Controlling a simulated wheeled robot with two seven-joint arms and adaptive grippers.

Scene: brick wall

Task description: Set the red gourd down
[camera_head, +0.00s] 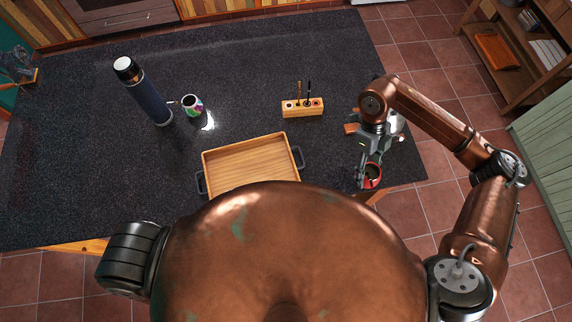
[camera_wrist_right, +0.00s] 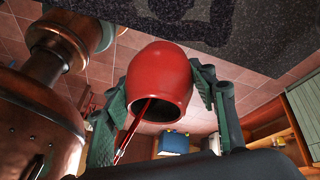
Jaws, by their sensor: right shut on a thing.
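The red gourd (camera_head: 373,176) is near the front right corner of the dark counter (camera_head: 240,60) in the head view. My right gripper (camera_head: 367,163) is shut on it. In the right wrist view the gourd (camera_wrist_right: 160,75) sits between both green-grey fingers, its dark open mouth toward the camera and a thin red straw (camera_wrist_right: 133,130) at the mouth. Floor tiles show behind it there, and no contact with the counter is visible. Its height above the counter is hard to tell. My left gripper is out of view; only my left shoulder shows.
A wooden tray (camera_head: 207,160) with dark handles lies front centre. A wooden holder (camera_head: 302,112), a patterned mug (camera_head: 192,105) and a dark blue flask (camera_head: 150,102) stand farther back. A pale object (camera_head: 397,122) is partly hidden behind my right arm. Counter between holder and tray is clear.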

